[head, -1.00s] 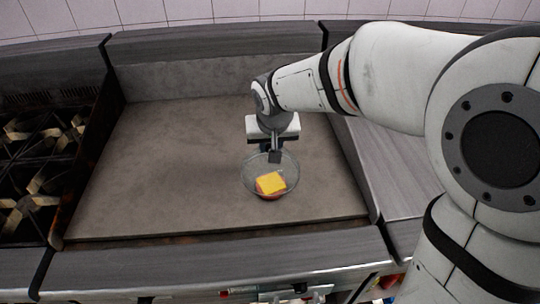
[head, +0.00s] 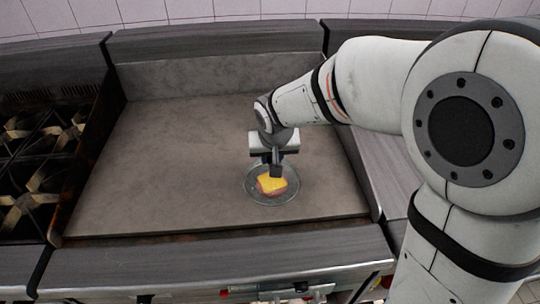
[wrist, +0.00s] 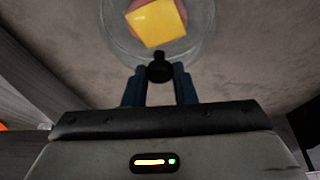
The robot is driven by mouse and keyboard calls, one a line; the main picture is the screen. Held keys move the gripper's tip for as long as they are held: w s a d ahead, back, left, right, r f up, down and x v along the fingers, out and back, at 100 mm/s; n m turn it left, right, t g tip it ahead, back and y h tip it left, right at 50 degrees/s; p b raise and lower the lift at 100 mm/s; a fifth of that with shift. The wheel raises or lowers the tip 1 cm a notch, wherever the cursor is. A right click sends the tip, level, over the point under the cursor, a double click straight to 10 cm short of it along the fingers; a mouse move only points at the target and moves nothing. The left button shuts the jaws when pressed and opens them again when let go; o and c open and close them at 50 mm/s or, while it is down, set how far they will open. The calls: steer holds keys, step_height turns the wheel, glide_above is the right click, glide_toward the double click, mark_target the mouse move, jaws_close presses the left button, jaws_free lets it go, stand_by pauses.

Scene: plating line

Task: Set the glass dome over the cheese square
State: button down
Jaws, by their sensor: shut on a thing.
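The glass dome (head: 290,194) is clear and sits low around the cheese square (head: 272,184) in the head view. Its rim appears at or very near the griddle surface; I cannot tell if it touches. The yellow cheese square lies on a round reddish patty and also shows through the glass in the wrist view (wrist: 158,22). My gripper (head: 276,168) is above the dome, pointing down. In the wrist view my gripper (wrist: 160,72) is shut on the dome's dark knob (wrist: 159,68). The dome (wrist: 205,42) surrounds the cheese there.
The flat grey griddle (head: 170,170) is wide and clear to the left. A burner stove (head: 40,170) with metal grates stands at the far left. A raised backsplash (head: 200,75) runs behind, and a grey side counter (head: 385,165) lies at the right.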

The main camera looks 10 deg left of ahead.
steer(key=c, duration=1.2)
jaws_free()
steer(key=shift+r, duration=0.1)
steer(key=shift+r+p, duration=0.35)
steer(key=shift+p, duration=0.2)
steer(key=v, duration=1.2)
steer(key=s+d+f+m, duration=0.1)
steer(key=s+d+f, duration=0.1)
steer(key=s+d, duration=0.2)
steer(key=s+d+f+m, duration=0.1)
steer(key=s+d, duration=0.4)
steer(key=d, duration=0.5)
steer(key=s+d+f+m+g+h, duration=0.1)
steer(key=s+d+f, duration=0.2)
steer(key=d, duration=0.4)
steer(key=shift+s+d+f, duration=0.1)
steer(key=shift+s+d, duration=0.25)
steer(key=shift+s, duration=0.45)
